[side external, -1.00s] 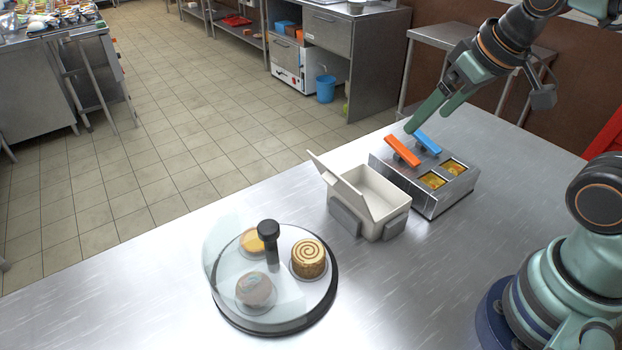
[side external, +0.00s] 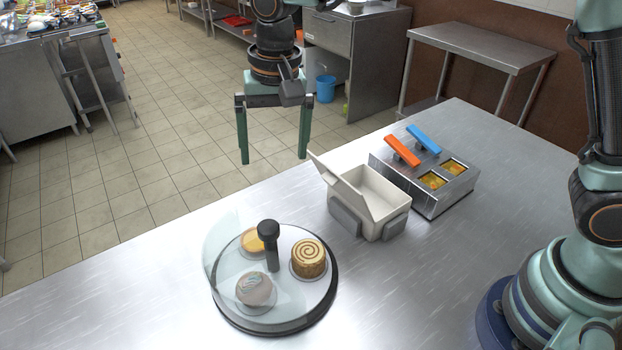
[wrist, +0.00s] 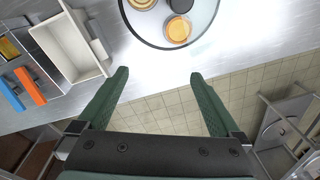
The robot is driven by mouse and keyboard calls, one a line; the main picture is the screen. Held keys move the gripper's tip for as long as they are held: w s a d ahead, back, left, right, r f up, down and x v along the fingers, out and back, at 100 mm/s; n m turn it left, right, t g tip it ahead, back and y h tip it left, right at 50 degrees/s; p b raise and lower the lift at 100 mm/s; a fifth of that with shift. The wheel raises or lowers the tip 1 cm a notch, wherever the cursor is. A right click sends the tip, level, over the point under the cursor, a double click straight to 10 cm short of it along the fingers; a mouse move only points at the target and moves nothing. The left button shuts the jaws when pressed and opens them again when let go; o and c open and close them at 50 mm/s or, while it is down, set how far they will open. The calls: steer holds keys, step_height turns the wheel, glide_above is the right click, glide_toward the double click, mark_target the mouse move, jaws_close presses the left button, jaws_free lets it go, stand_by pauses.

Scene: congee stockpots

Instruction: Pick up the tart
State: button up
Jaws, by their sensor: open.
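The tart (side external: 253,240) is round and golden-yellow. It sits at the back left of a round display stand (side external: 318,312), partly behind the clear curved cover and beside the black knob (side external: 268,231). In the wrist view the tart (wrist: 178,29) shows near the top, right of centre, on the stand's disc. My gripper (side external: 274,158) is open and empty, fingers pointing down, above and beyond the table's far edge. It also shows in the wrist view (wrist: 157,75), with its fingers wide apart and the tart ahead of them.
A swirl roll (side external: 308,258) and a glazed bun (side external: 255,289) share the stand. An open white box (side external: 371,190) stands to its right. Beyond that is a metal unit (side external: 435,205) with orange and blue levers. The table is clear in front and at left.

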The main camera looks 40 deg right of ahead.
steer(key=m, duration=0.1)
glide_toward(256, 238)
steer(key=shift+g, duration=0.4)
steer(key=f, duration=0.8)
steer(key=shift+w+a+f, duration=0.15)
steer(key=shift+w+f, duration=0.1)
steer(key=shift+w, duration=0.05)
steer(key=c, duration=1.3)
